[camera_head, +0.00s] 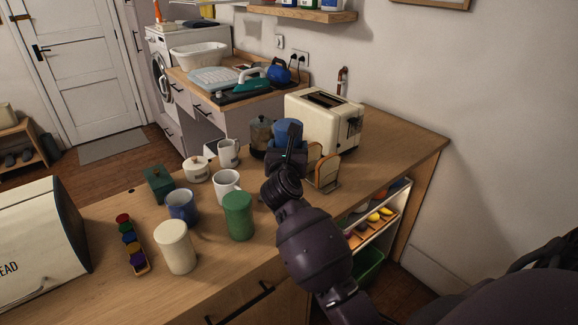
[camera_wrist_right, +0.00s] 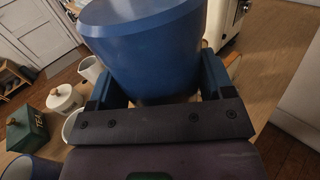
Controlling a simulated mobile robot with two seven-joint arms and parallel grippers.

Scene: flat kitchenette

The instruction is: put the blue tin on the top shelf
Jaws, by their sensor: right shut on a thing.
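The blue tin (camera_head: 285,128) is in my right gripper (camera_head: 288,155), above the wooden counter in front of the cream toaster. In the right wrist view the tin (camera_wrist_right: 145,45) fills the top middle, with a blue finger on either side of it. In the head view the gripper hides much of the tin, and I cannot tell whether its base touches the counter. A wooden wall shelf (camera_head: 313,14) with several containers on it shows at the top, cut off by the frame. My left gripper is not in view.
The toaster (camera_head: 322,120), a glass jar (camera_head: 262,132) and a rack with bread slices (camera_head: 326,172) stand close around the tin. Mugs, a green canister (camera_head: 238,216) and a cream canister (camera_head: 174,246) stand left. The counter's far right (camera_head: 400,142) is clear.

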